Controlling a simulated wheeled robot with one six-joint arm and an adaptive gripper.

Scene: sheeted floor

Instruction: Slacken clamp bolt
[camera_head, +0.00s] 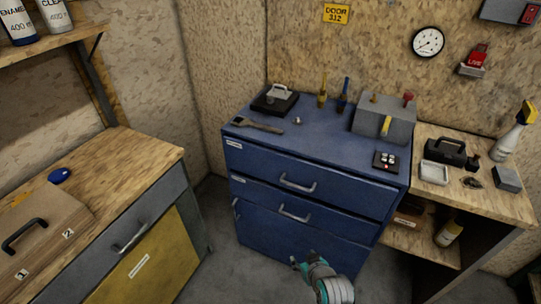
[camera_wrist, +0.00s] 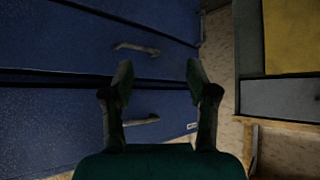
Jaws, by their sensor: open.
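My gripper (camera_head: 303,262) is low in front of the blue drawer cabinet (camera_head: 300,180). In the wrist view my gripper (camera_wrist: 160,80) has its two fingers apart, with nothing between them but the cabinet front behind. A flat wrench-like tool (camera_head: 258,125) lies on the cabinet top at the left. A small pale round piece (camera_head: 298,121) sits beside it. A grey block (camera_head: 378,122) with a yellow lever and small knobs stands at the right back of the top. I cannot tell which part is the clamp bolt.
A black plate with a pale handle (camera_head: 275,97), yellow and blue upright tools (camera_head: 342,95) and a dark button box (camera_head: 386,160) are on the cabinet. Drawer handles (camera_head: 297,184) stick out. Wooden benches stand left (camera_head: 135,155) and right (camera_head: 505,205). Some floor is clear.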

